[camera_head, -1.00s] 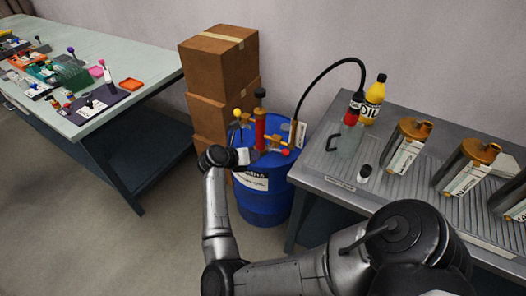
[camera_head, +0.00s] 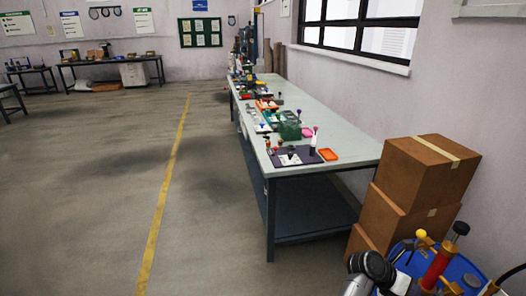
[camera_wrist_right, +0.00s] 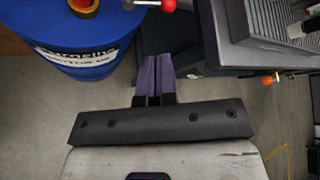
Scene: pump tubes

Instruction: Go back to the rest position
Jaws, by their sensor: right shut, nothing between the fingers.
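My right gripper (camera_wrist_right: 157,62) shows in the right wrist view with its two purple-grey fingers shut together and nothing between them. It is just right of the blue drum (camera_wrist_right: 85,62), over the floor and apart from the drum in the picture. In the head view my right wrist and gripper (camera_head: 398,284) are at the bottom right edge, in front of the drum (camera_head: 461,270); the fingertips are hard to make out there. A red hand pump (camera_head: 438,266) with a black top stands on the drum. My left gripper is in neither view.
Stacked cardboard boxes (camera_head: 423,182) stand behind the drum against the wall. A long workbench (camera_head: 340,158) with tools runs away beyond them. In the wrist view a grey metal bench (camera_wrist_right: 255,40) lies right of the fingers. The floor (camera_head: 100,190) at left is wide and clear.

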